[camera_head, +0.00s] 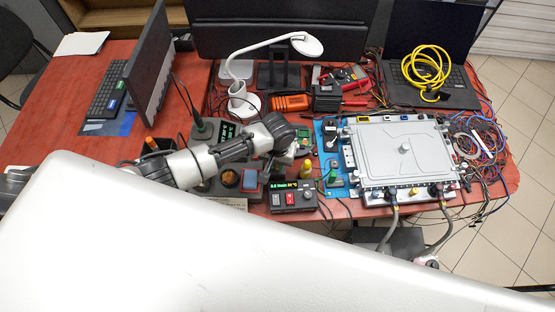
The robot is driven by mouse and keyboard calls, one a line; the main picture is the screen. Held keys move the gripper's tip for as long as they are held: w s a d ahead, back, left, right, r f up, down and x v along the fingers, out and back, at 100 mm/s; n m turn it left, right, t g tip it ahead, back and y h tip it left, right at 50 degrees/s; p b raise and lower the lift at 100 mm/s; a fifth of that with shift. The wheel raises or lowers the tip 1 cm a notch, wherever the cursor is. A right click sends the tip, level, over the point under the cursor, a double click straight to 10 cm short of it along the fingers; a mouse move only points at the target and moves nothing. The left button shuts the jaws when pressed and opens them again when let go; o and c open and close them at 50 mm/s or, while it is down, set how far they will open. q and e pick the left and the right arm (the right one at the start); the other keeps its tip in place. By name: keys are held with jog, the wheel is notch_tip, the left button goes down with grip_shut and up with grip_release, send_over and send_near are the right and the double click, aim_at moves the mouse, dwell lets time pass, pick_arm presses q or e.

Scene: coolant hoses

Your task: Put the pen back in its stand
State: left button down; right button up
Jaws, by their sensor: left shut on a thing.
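My left arm comes in from the left across the table, and its gripper (298,143) is over the middle of the table, beside a small green block. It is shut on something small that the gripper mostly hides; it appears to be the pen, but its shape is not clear. A dark holder (160,146) with an orange-topped item stands left of the arm. I cannot tell which of these is the pen's stand. My right gripper is not in view.
A white lamp (243,103), orange tool (290,102) and monitor (150,65) stand behind. A control box (293,198) and yellow-topped item (306,168) sit close to the gripper. A large grey plate assembly (400,152) and tangled cables (478,150) fill the right.

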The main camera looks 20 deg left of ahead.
pick_arm(q)
jog(key=shift+f+p, duration=0.1)
jog(key=shift+p, duration=0.2)
dwell(0.4)
jog(key=shift+c, duration=2.1)
grip_release()
jog(key=shift+r+p, duration=2.75)
jog(key=shift+p, duration=0.2)
